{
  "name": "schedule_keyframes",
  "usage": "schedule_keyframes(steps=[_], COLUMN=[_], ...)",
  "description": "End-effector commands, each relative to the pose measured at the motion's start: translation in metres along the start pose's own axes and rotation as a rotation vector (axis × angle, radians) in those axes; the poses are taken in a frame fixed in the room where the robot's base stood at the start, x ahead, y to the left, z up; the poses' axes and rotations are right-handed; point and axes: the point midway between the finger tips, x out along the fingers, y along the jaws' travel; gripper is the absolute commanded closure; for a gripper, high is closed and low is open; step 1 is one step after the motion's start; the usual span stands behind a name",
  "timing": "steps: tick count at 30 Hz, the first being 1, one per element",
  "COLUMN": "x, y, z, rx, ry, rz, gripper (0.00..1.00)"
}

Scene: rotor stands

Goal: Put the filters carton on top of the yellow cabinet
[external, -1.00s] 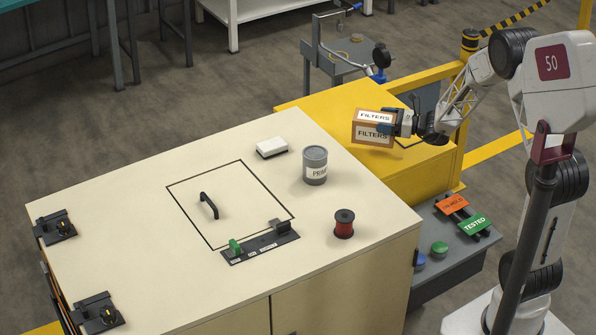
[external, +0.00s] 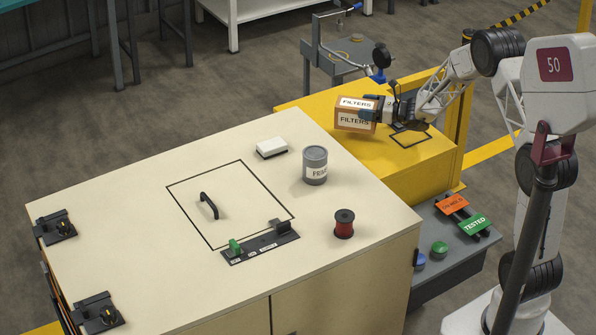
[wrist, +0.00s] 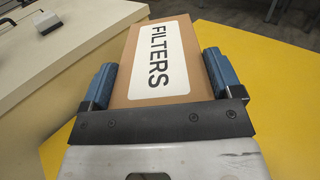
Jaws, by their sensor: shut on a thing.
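The filters carton (external: 354,115) is a brown box with white FILTERS labels. My gripper (external: 372,109) is shut on it and holds it over the yellow cabinet (external: 430,165), left of the black outlined square (external: 411,138) on the cabinet's top. In the wrist view the carton (wrist: 158,60) sits between the two blue fingers of my gripper (wrist: 160,82), with the yellow top (wrist: 270,80) around it. I cannot tell for certain whether the carton's underside touches the top; it appears to be slightly above it.
The cream cabinet (external: 130,215) adjoins the yellow one on the left. A grey shelf (external: 455,245) with TESTED sign (external: 474,224) is in front.

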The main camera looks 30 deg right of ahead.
Motion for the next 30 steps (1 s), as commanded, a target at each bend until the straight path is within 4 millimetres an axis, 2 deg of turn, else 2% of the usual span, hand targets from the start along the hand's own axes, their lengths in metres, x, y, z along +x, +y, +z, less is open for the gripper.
schedule_keyframes(steps=[6,12,25,30], x=[0.021,0.033,0.036,0.036], y=[-0.023,-0.036,-0.039,-0.039], z=[-0.002,-0.004,-0.004,-0.013], rx=[-0.001,-0.001,-0.001,0.001], ry=[-0.001,-0.001,-0.001,0.0], rz=[0.001,0.0,0.0,0.0], gripper=[0.56,0.56,0.56,0.56])
